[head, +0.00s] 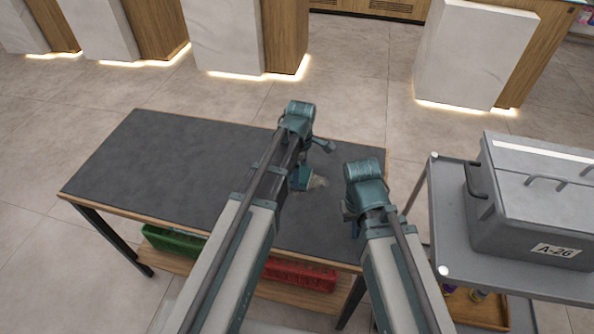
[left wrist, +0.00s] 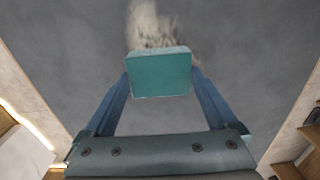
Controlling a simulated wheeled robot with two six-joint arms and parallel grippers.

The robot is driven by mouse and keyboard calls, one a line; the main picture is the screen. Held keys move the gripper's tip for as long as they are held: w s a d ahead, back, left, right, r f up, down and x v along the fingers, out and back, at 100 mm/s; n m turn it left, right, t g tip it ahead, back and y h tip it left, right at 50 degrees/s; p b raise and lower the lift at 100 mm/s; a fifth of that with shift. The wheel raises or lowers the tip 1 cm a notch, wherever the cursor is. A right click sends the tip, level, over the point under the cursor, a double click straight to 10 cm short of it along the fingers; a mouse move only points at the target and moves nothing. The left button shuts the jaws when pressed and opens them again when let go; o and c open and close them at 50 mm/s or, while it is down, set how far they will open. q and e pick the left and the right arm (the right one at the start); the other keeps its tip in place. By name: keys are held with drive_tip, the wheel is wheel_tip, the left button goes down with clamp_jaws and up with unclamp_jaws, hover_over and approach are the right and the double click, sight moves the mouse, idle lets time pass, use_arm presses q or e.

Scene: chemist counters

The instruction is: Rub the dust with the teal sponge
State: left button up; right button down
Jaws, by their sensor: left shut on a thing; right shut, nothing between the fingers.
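The teal sponge (left wrist: 160,76) is held between the two blue fingers of my left gripper (left wrist: 160,84) in the left wrist view. A pale, smudged dust patch (left wrist: 150,22) lies on the dark tabletop just beyond the sponge's far edge. In the head view the dust (head: 320,182) shows right beside the sponge (head: 302,181), under my left wrist. I cannot tell whether the sponge touches the top. My right gripper (head: 356,230) is shut and empty near the table's right end, partly hidden by its own wrist.
The dark table (head: 170,165) is otherwise bare. A green crate (head: 172,242) and a red crate (head: 300,275) sit on its lower shelf. At right, a grey cart (head: 445,215) carries a grey case (head: 530,200) labelled A-26. White counters (head: 235,35) stand beyond open floor.

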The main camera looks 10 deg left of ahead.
sight(329, 186)
use_arm(q)
drive_tip(key=shift+s+d+f, duration=0.1)
drive_tip(key=shift+d, duration=0.8)
use_arm(e)
drive_tip(key=shift+a, duration=0.1)
use_arm(q)
drive_tip(key=shift+d, duration=0.4)
drive_tip(key=shift+c, duration=0.6)
use_arm(e)
drive_tip(key=shift+f, duration=0.1)
use_arm(q)
drive_tip(key=shift+d, duration=0.1)
drive_tip(key=shift+d, duration=1.65)
drive_tip(key=shift+d, duration=0.1)
drive_tip(key=shift+s+d, duration=0.1)
drive_tip(key=shift+d, duration=1.4)
drive_tip(key=shift+d, duration=0.1)
